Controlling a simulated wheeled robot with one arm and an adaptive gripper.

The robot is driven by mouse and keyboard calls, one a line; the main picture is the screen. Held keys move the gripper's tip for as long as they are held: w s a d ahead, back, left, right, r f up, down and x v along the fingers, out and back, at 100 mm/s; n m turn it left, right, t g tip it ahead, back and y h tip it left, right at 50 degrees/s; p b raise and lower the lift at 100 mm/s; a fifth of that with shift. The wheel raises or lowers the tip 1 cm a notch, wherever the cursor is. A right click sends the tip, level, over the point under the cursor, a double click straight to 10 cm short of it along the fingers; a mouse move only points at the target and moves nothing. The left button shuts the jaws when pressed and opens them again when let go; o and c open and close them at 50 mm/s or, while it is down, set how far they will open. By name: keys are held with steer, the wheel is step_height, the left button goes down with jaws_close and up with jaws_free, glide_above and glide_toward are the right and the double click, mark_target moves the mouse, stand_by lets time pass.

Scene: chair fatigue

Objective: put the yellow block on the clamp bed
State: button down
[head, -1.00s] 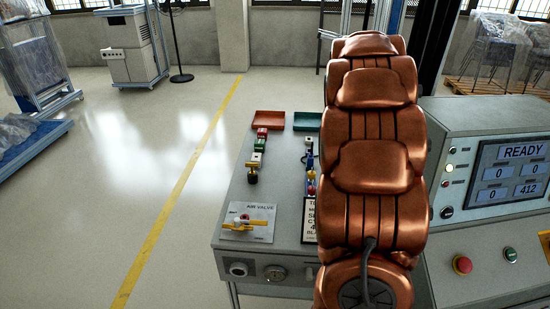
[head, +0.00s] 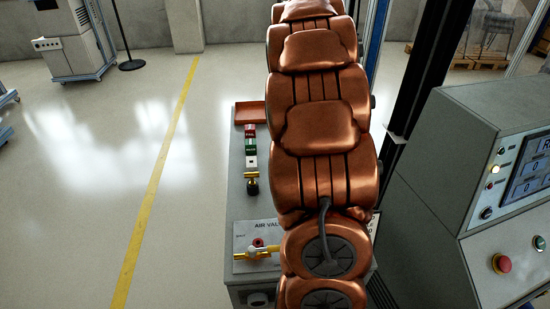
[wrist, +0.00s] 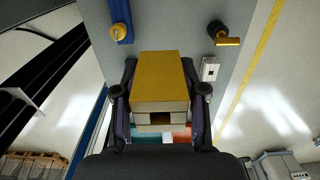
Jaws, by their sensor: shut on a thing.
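The yellow block (wrist: 163,78) fills the middle of the wrist view, between the two dark fingers of my gripper (wrist: 160,92). The gripper is shut on it, with the grey bench top (wrist: 175,30) beyond the block. The block's near end shows paler, with a dark square recess. I cannot make out the clamp bed for certain. A blue strip with a yellow knob (wrist: 120,32) lies beyond the block at the upper left of the wrist view. In the head view, my copper-coloured arm hides the block, the gripper and much of the bench.
On the bench's left side are a red-brown tray (head: 249,113), a row of small red, green and white blocks (head: 250,146), a brass and black fitting (head: 252,183) and the air valve (head: 258,250). A control console (head: 440,180) stands right.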

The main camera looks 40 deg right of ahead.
steer(key=f+b, duration=0.3)
steer(key=f, duration=0.2)
steer(key=f+b, duration=0.3)
steer(key=f, duration=0.3)
steer(key=f+b, duration=0.3)
steer(key=f, duration=0.2)
steer(key=shift+s+f+b, duration=0.15)
steer(key=shift+s+b, duration=0.15)
steer(key=shift+s, duration=0.05)
steer(key=shift+w+f, duration=0.1)
steer(key=shift+f, duration=0.15)
steer(key=w+d+p, duration=0.1)
steer(key=w+d, duration=0.1)
steer(key=w, duration=0.3)
steer(key=w+d+f+p, duration=0.1)
steer(key=w, duration=0.3)
steer(key=w+d+p, duration=0.1)
steer(key=w+d, duration=0.1)
steer(key=w, duration=0.3)
steer(key=shift+w+d+f, duration=0.2)
steer(key=shift+w+d, duration=0.15)
steer(key=shift+f+p, duration=0.7)
steer(key=shift+f, duration=1.1)
steer(key=shift+f, duration=0.2)
steer(key=c, duration=0.6)
jaws_free()
steer(key=shift+c, duration=0.2)
